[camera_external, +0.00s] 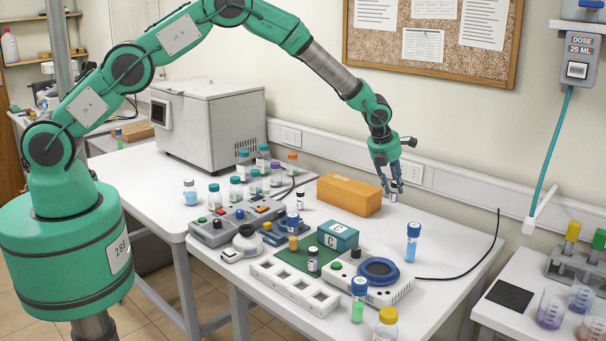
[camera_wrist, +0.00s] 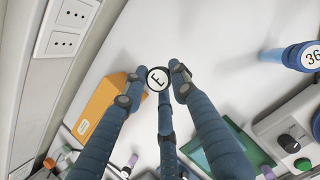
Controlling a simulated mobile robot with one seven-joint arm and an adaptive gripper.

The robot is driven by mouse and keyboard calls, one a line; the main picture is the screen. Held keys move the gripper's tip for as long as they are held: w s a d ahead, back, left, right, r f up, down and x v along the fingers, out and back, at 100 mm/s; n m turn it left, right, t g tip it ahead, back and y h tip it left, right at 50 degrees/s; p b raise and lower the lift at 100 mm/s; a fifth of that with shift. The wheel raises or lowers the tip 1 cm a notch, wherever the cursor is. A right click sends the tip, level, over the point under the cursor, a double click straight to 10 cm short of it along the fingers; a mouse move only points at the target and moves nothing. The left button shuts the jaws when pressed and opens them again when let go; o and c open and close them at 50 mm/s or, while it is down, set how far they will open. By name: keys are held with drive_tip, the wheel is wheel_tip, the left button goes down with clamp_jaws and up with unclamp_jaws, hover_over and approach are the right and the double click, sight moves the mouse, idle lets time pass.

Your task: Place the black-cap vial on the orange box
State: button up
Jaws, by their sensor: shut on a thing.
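The orange box (camera_external: 349,196) stands on the white table near the back wall. It also shows in the wrist view (camera_wrist: 98,108), left of the fingers. My gripper (camera_external: 391,186) is just right of the box in the external view, pointing down. Its fingers (camera_wrist: 157,86) are closed around a small vial whose round cap (camera_wrist: 158,77) has a black rim and a white top marked E. In the external view the vial (camera_external: 393,198) shows only in part below the fingers. It is beside the box, not over it; its exact height above the table is unclear.
A blue-capped tube (camera_external: 413,243) stands to the right. Several bottles and control boxes crowd the left. A wall rail (camera_external: 455,183) runs behind. The table right of the orange box is mostly clear.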

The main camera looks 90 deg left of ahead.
drive_tip(key=s+a+r+n, duration=0.1)
drive_tip(key=s+a, duration=0.3)
drive_tip(key=s, duration=0.4)
drive_tip(key=s+a+r+n+b, duration=0.1)
drive_tip(key=s+a, duration=0.3)
drive_tip(key=s, duration=0.5)
drive_tip(key=s+a+r+n+g+y+b, duration=0.1)
drive_tip(key=s+a, duration=0.3)
drive_tip(key=s, duration=0.5)
drive_tip(key=shift+r+n, duration=0.2)
drive_tip(key=shift+n, duration=0.6)
drive_tip(key=shift+w, duration=0.1)
drive_tip(key=p, duration=0.2)
hover_over(348, 184)
drive_tip(key=f, duration=0.2)
drive_tip(key=shift+d+r, duration=0.1)
drive_tip(key=shift+r, duration=0.15)
drive_tip(key=shift+f, duration=1.75)
drive_tip(key=shift+f, duration=0.1)
